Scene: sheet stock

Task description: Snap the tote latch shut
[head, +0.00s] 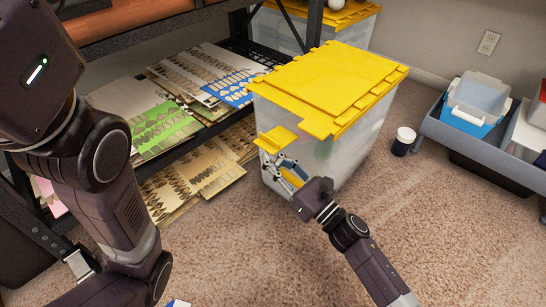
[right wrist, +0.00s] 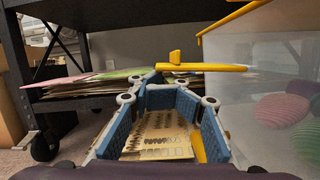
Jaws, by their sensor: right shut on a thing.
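The tote (head: 325,140) is translucent with a yellow lid (head: 335,80), and stands on the carpet. Its yellow latch (head: 277,139) sticks out from the near left side, below the lid, so it is not flat against the wall. In the right wrist view the latch (right wrist: 205,67) shows edge-on, roughly level, beside the tote wall (right wrist: 275,95).
A dark shelf rack (head: 215,115) with patterned cut sheets (head: 165,128) stands left of the tote. A small white-capped jar (head: 404,141) and a grey bin (head: 470,140) with containers are to the right. Carpet (head: 440,220) in front right is clear.

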